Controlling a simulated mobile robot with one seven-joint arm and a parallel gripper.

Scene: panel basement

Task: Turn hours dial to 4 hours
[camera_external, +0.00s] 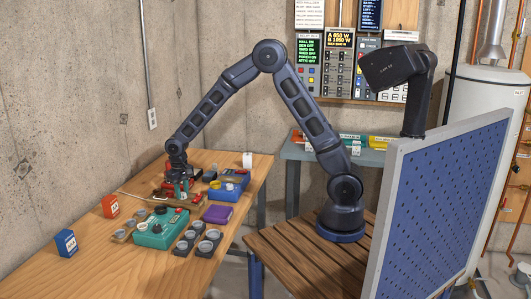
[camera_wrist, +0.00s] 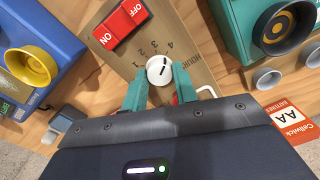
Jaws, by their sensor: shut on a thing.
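The hours dial is a small round white knob (camera_wrist: 159,70) with a dark line on its face, on a tan panel (camera_wrist: 190,30). The line seems to slant toward the upper right, near the 4, but is too small to read surely. My gripper (camera_wrist: 159,76) has its teal fingers on either side of the dial, shut on it. In the external view my gripper (camera_external: 178,187) is low over the table; the dial is hidden there.
A red ON/OFF switch (camera_wrist: 120,27) sits beside the dial. A blue device (camera_wrist: 35,45) with a yellow knob stands left, a teal device (camera_wrist: 265,30) right, with a battery pack (camera_wrist: 280,122) near it. The wooden table (camera_external: 130,275) has free room at the front.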

